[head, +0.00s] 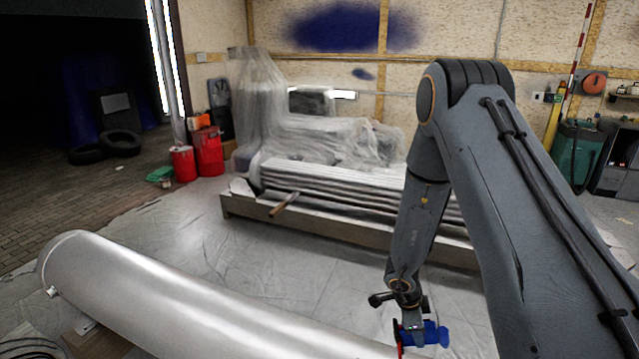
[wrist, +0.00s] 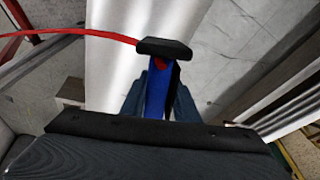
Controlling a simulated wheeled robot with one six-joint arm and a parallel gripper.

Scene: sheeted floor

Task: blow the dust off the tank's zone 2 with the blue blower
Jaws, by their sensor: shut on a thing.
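The tank (head: 190,305) is a long silver-grey cylinder lying across the lower left of the head view. No zone markings can be made out on it. My gripper (head: 408,325) is at the bottom of the head view, near the right end of the visible tank. It is shut on the blue blower (head: 432,334). In the wrist view the blower (wrist: 157,92) stands between the fingers, with a black end piece and a red hose running left. The tank (wrist: 125,65) shows behind it as a bright band. Any dust is too faint to tell.
A sheet-wrapped machine on a low wooden platform (head: 300,222) stands behind the tank. Red canisters (head: 208,152) and tyres (head: 120,143) are at the back left. The sheeted floor (head: 270,255) between tank and platform is clear. Coiled hose (head: 35,347) lies at the lower left.

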